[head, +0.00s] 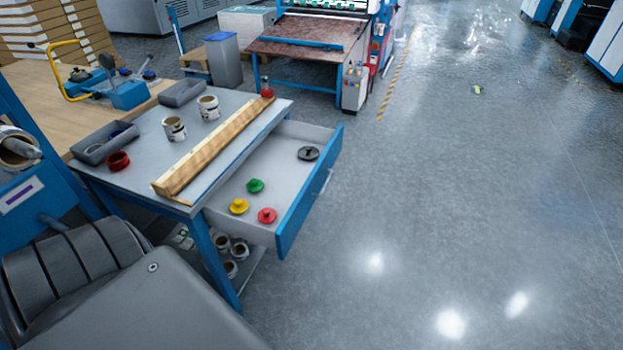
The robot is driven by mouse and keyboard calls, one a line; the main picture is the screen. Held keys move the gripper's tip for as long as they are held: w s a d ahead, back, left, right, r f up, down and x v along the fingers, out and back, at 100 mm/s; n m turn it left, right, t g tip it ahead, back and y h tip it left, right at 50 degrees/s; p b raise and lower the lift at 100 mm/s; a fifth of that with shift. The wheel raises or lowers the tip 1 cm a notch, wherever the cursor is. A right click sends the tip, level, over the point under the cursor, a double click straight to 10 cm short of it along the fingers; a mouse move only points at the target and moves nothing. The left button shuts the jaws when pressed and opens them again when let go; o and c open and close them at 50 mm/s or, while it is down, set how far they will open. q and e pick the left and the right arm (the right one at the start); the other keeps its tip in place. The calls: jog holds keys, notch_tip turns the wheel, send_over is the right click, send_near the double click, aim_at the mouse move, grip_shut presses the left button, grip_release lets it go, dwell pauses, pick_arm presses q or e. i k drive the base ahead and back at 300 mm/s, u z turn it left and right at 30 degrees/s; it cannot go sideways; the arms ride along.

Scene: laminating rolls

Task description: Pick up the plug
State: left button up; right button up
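Several small round knobbed pieces that look like plugs lie in the open drawer (285,168) of the grey table. They are a green plug (255,186), a yellow plug (239,206), a red plug (267,215) and a larger black piece (308,153) nearer the drawer's far end. Another red round piece (118,161) is on the tabletop at the left. Which of these the task means I cannot tell. Neither of my grippers shows in the head view.
A long wooden bar (212,150) lies along the grey table (150,135) beside the drawer. Two white rolls (208,107) (174,128) and grey trays (181,92) (104,143) are on the table. More rolls are on a shelf below. The floor (450,200) to the right is clear.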

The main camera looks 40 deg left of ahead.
aim_at(267, 215)
jog(key=z, duration=0.05)
jog(key=i, duration=2.55)
jog(key=u, duration=2.95)
